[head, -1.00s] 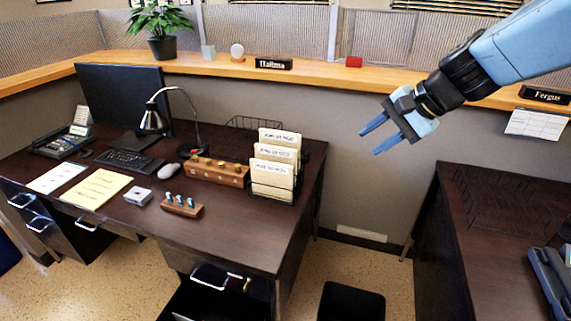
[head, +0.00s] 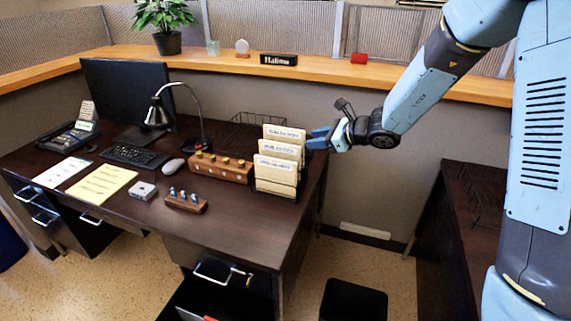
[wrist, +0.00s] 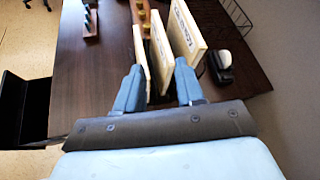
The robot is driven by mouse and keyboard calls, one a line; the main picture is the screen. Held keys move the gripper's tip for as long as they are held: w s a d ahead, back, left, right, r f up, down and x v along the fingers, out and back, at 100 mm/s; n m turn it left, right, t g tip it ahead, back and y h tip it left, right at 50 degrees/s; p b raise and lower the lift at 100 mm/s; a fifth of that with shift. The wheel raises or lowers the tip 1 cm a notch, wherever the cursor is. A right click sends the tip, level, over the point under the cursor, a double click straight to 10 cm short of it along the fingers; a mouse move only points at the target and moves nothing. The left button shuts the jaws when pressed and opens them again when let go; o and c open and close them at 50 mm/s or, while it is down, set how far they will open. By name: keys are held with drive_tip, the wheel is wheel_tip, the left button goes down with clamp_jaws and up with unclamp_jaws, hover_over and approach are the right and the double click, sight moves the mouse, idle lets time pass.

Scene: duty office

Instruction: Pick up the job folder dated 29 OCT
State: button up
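Three cream job folders stand upright one behind another in a dark rack on the desk's right side: front (head: 276,172), middle (head: 279,149), back (head: 285,132). Their labels are too small to read, so I cannot tell which is dated 29 OCT. My gripper (head: 317,138) is at their right edges, near the back and middle folders. In the wrist view my gripper (wrist: 156,75) is open, its fingers apart. The middle folder's (wrist: 160,55) near edge lies between them. The front folder (wrist: 139,48) is by the left finger, the back folder (wrist: 187,28) beyond the right.
The dark desk (head: 235,220) also holds a wooden block with knobs (head: 220,168), a small stamp rack (head: 186,203), a lamp (head: 156,112) and a wire tray (head: 258,122). A partition ledge (head: 225,60) runs behind. A black stool (head: 352,300) stands on the floor.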

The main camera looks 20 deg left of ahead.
approach(283, 145)
drive_tip(key=x, duration=0.4)
drive_tip(key=shift+w+a+f, duration=0.1)
drive_tip(key=shift+a, duration=0.3)
drive_tip(key=x, duration=0.4)
drive_tip(key=shift+w+a+f, duration=0.15)
drive_tip(key=shift+w, duration=0.05)
clamp_jaws()
